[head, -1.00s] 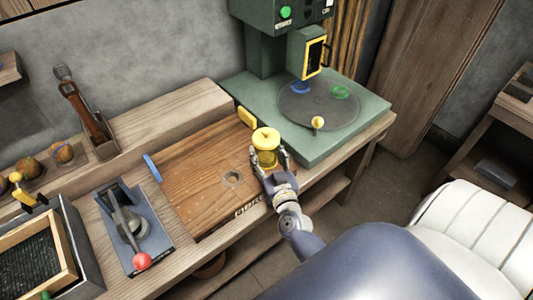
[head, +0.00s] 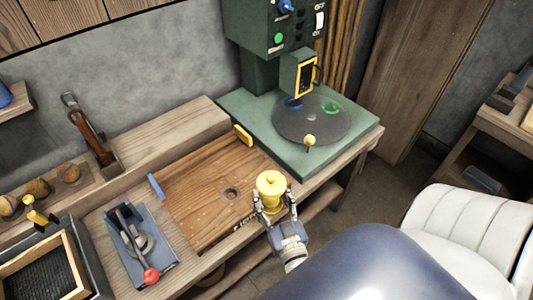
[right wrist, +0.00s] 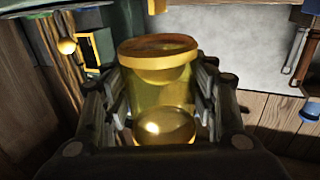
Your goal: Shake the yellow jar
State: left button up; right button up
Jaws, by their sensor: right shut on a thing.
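The yellow jar (head: 271,187) is upright in my right gripper (head: 273,208), near the front edge of the wooden board. In the right wrist view the jar (right wrist: 158,95) is see-through yellow with an orange-yellow rim, and the gripper fingers (right wrist: 160,105) close on it from both sides. In the head view I cannot tell how far the jar is above the board. My left gripper is not in view.
The wooden board (head: 200,195) has a round hole and lies left of the jar. The green machine (head: 235,110) with a round dark plate stands behind right. A blue-grey press with a red-knobbed lever (head: 151,276) stands to the left. A white chair (head: 465,225) is at right.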

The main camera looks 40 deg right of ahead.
aim_at(274, 206)
jog(key=s, duration=0.1)
jog(key=s+a, duration=0.1)
jog(key=s+r+p, duration=0.1)
jog(key=shift+a, duration=0.15)
jog(key=s+r+p, duration=0.6)
jog(key=r+p, duration=0.1)
jog(key=p, duration=0.1)
jog(key=shift+r+p, duration=0.2)
jog(key=shift+p, duration=0.1)
jog(key=shift+r, duration=0.1)
notch_tip(274, 206, up, 7)
jog(key=p, duration=0.7)
jog(key=shift+p, duration=0.35)
notch_tip(274, 206, down, 7)
jog(key=b, duration=0.5)
jog(key=shift+d, duration=0.2)
